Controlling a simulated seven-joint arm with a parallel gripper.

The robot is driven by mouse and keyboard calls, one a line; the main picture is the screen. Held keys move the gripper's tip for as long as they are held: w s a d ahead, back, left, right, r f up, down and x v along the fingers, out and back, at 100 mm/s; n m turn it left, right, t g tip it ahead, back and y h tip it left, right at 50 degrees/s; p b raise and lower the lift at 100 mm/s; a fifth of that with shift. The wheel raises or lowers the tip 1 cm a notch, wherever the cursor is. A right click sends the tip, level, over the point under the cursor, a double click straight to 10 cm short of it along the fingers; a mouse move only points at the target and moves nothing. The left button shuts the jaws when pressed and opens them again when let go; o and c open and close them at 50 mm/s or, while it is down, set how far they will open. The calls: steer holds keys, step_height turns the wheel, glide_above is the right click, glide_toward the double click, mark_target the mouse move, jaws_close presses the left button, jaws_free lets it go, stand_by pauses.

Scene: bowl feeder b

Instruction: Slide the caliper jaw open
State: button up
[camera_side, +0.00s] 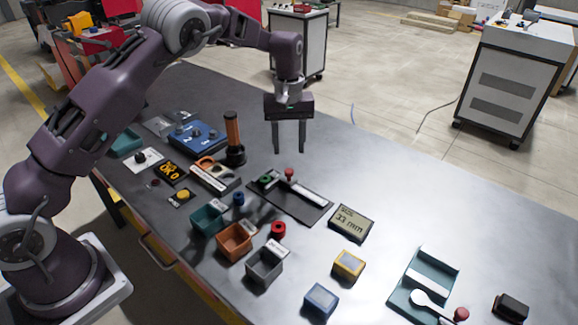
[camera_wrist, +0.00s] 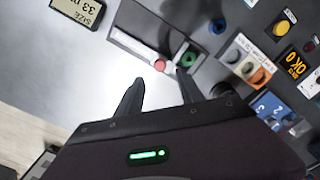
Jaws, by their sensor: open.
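The caliper is a dark plate (camera_side: 313,204) with a pale bar (camera_side: 308,192) and a red knob (camera_side: 289,173) on its jaw. A green ring (camera_side: 266,180) sits at its left end. In the wrist view the red knob (camera_wrist: 159,65) lies just beyond the fingertips, and the green ring (camera_wrist: 187,58) is right of it. My gripper (camera_side: 289,151) is open and empty, fingers pointing down, above and behind the knob; the wrist view shows both fingers (camera_wrist: 160,79) apart. A display (camera_side: 351,223) beside the caliper reads 33 mm.
Teal (camera_side: 207,220), orange (camera_side: 234,241) and grey (camera_side: 264,266) bins stand in front of the caliper. A blue ring (camera_side: 239,198) and a red ring (camera_side: 278,230) lie near them. The table behind right is clear.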

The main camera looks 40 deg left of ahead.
mark_target(289, 170)
step_height(289, 170, down, 8)
steer(key=shift+r, duration=0.2)
jaws_close()
steer(key=shift+w+r, duration=0.1)
stand_by(1.3)
